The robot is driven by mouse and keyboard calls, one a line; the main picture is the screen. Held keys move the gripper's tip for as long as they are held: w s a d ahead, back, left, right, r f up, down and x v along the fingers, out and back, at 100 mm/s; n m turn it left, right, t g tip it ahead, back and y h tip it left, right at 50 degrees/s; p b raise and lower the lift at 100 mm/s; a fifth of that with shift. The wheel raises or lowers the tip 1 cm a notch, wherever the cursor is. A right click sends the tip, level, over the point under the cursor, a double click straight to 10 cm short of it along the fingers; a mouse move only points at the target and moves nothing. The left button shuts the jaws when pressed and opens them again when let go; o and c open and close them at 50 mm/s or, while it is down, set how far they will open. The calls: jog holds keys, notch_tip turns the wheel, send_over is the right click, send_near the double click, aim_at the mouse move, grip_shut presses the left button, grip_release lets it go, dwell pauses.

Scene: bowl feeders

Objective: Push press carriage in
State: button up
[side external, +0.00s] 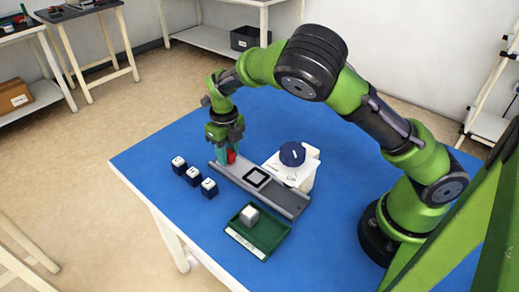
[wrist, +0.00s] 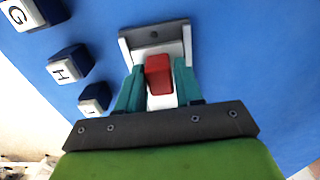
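The press is a long grey channel (side external: 283,199) with raised side walls, lying on the blue table. A square black-framed plate (side external: 256,176) sits in its middle. A red block (side external: 231,156), apparently the carriage handle, stands near the channel's far-left end; the red block also shows in the wrist view (wrist: 158,75). My gripper (side external: 226,153) points down at that end. In the wrist view, its teal fingers (wrist: 159,80) flank the red block closely on both sides and appear to touch it. A pale surface shows below the block; the rest of the carriage is hidden.
Several dark blue cubes with white lettered tops (side external: 192,176) stand left of the channel. A white unit with a dark blue round knob (side external: 292,154) stands close on the channel's right.

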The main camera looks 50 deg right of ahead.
aim_at(258, 179)
grip_shut()
jog(key=s, duration=1)
jog(key=shift+s, duration=0.3)
jog(key=shift+o, duration=2)
grip_release()
notch_tip(258, 179, up, 17)
